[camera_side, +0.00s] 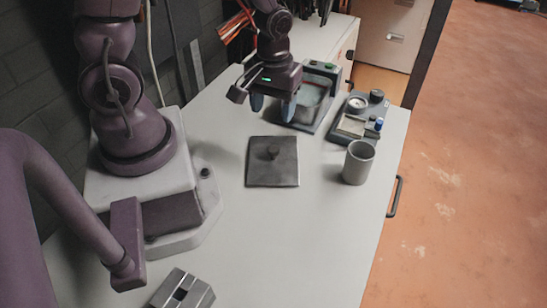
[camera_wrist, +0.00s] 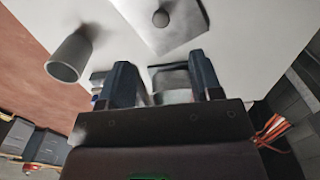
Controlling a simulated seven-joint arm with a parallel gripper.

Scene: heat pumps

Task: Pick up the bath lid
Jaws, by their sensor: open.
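The bath lid (camera_side: 273,170) is a flat grey square plate with a round knob (camera_side: 274,152) in its middle. It lies on the white table in the side view. In the wrist view the lid (camera_wrist: 183,22) shows at the top, cut off by the edge, with its knob (camera_wrist: 161,18) visible. My gripper (camera_side: 273,108) is open and empty. It hangs above the table, behind the lid and near the bath (camera_side: 309,100), apart from the lid. In the wrist view the two dark blue fingers (camera_wrist: 163,80) stand wide apart with the lid beyond them.
A grey cup (camera_side: 358,163) stands right of the lid; it also shows in the wrist view (camera_wrist: 69,56). A device with a dial and blue knob (camera_side: 353,118) sits behind the cup. A slotted metal block (camera_side: 182,292) lies at the front. The table between block and lid is clear.

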